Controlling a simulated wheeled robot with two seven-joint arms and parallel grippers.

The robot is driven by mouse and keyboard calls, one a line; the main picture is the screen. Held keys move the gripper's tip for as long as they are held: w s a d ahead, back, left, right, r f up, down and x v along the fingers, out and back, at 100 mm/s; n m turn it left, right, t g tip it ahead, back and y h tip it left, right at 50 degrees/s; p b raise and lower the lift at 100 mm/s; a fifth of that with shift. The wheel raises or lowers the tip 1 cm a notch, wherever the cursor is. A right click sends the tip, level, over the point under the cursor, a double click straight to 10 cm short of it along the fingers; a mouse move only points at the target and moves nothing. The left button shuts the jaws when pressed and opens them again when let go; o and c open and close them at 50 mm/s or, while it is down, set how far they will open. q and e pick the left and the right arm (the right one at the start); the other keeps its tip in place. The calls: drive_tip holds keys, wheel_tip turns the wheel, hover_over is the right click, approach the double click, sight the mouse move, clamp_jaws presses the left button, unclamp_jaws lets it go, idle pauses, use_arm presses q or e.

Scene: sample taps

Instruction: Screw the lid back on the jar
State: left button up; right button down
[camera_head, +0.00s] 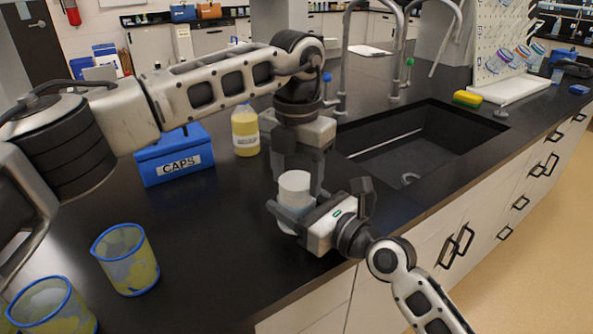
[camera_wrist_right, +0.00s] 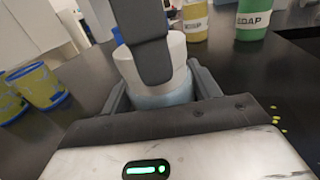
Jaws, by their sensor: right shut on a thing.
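A jar (camera_head: 292,212) with a pale bluish body stands on the black counter near its front edge; its body also shows in the wrist view (camera_wrist_right: 165,99). A white lid (camera_head: 294,184) sits on its top and looks level; whether it is threaded tight I cannot tell. My right gripper (camera_head: 291,213) is shut on the jar's body from the front right. My left gripper (camera_head: 299,172) points down over the lid, its fingers open on either side. In the wrist view one dark left finger covers part of the lid (camera_wrist_right: 177,47).
A blue CAPS box (camera_head: 174,163) and a yellow bottle (camera_head: 245,133) stand behind the jar. Two blue-rimmed beakers (camera_head: 127,259) stand at the left. A sink (camera_head: 425,145) with faucets lies right of the arms. Small yellow bits (camera_wrist_right: 277,120) lie on the counter in the wrist view.

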use_arm(q)
drive_tip(key=c, duration=0.4)
drive_tip(key=o, duration=1.1)
drive_tip(key=shift+o, duration=0.2)
wheel_tip(320, 180, up, 12)
use_arm(e)
drive_tip(key=shift+c, duration=1.4)
unclamp_jaws()
